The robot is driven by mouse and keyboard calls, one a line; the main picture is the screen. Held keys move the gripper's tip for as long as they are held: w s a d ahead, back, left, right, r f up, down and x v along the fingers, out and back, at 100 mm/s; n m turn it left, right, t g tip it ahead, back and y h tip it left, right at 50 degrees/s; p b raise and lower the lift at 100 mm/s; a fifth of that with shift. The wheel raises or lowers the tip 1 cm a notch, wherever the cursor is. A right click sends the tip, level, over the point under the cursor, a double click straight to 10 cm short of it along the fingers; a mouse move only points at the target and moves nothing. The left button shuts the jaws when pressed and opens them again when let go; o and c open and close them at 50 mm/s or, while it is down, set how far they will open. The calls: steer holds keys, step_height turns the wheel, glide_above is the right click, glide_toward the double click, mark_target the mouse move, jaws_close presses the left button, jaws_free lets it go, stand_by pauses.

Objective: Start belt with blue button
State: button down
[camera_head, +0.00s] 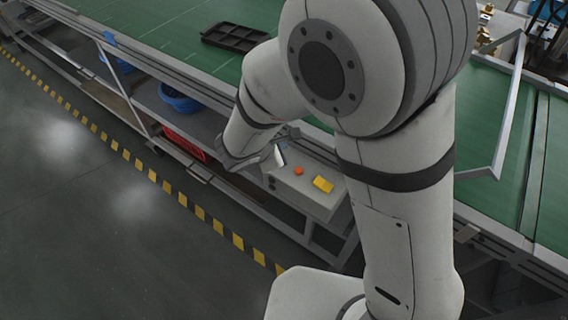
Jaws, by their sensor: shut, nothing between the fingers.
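A grey control box (312,203) sits at the front side of the conveyor, below its edge. An orange-red button (299,171) and a yellow block-like part (323,184) show on its top. No blue button can be made out; the left part of the box top is partly hidden by my arm's end. My gripper (279,156) is at the left end of the box top, close to the orange-red button. It is small, partly hidden and shut, with nothing seen in it. I cannot tell whether it touches the box. The green belt (150,40) runs behind.
A black tray (235,37) lies on the belt. Blue bins (180,98) and a red crate (184,144) sit on the shelves beneath. A bent metal rail (509,100) stands at the right. The floor beyond the yellow-black line (139,165) is clear.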

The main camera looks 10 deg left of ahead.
step_height(320, 180, down, 4)
steer(key=b, duration=0.3)
steer(key=shift+r, duration=0.1)
stand_by(1.8)
steer(key=shift+w+f+b, duration=0.1)
steer(key=shift+f+b, duration=0.25)
steer(key=shift+b, duration=0.2)
